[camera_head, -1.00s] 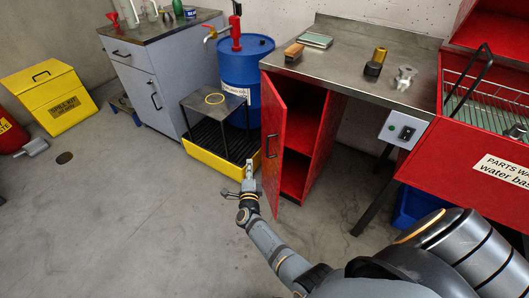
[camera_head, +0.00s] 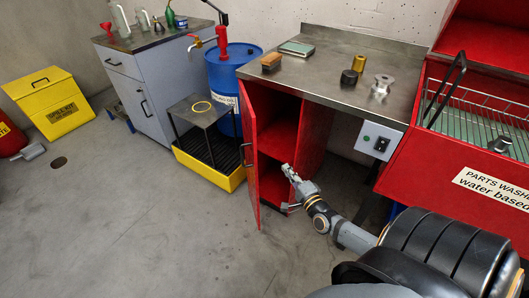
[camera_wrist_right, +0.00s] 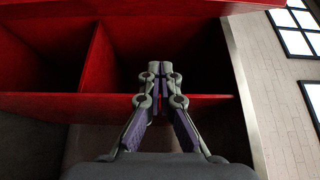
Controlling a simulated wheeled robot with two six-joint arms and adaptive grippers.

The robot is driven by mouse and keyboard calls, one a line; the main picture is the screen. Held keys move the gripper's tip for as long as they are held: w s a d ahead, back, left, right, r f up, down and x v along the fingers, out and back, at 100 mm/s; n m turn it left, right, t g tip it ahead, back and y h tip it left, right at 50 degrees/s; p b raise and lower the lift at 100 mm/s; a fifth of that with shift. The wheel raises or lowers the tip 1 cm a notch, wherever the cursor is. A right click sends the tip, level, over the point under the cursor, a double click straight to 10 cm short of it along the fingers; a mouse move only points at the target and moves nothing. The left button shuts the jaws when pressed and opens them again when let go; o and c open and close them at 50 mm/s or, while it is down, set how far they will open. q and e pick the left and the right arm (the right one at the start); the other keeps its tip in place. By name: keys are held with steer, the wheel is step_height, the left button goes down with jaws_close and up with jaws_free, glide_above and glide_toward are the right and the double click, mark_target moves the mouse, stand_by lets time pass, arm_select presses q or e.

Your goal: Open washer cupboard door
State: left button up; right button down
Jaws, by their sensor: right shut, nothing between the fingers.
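The red washer cupboard (camera_head: 310,130) stands under the metal workbench. Its red door (camera_head: 250,165) is swung open on the left side, with a dark handle (camera_head: 248,150) on its outer face. The shelved interior is visible. My right gripper (camera_head: 287,169) is in front of the opening, to the right of the door and apart from its handle. Its fingers are together and empty. In the right wrist view the closed fingertips (camera_wrist_right: 161,68) point at the red cupboard interior (camera_wrist_right: 110,60), over a shelf edge. My left gripper is not in view.
Left of the door are a yellow spill tray (camera_head: 210,178) and blue drum (camera_head: 232,75). A red parts washer (camera_head: 450,180) stands right.

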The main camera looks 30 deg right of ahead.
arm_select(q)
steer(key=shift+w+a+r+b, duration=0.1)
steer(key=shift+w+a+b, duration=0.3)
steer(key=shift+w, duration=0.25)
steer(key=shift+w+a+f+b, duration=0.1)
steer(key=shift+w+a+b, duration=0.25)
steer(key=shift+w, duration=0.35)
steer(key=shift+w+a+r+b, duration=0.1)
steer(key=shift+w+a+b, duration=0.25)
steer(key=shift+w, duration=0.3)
arm_select(e)
steer(key=w+a, duration=0.3)
steer(key=w, duration=0.8)
steer(key=shift+a+r, duration=0.2)
steer(key=shift+w, duration=0.1)
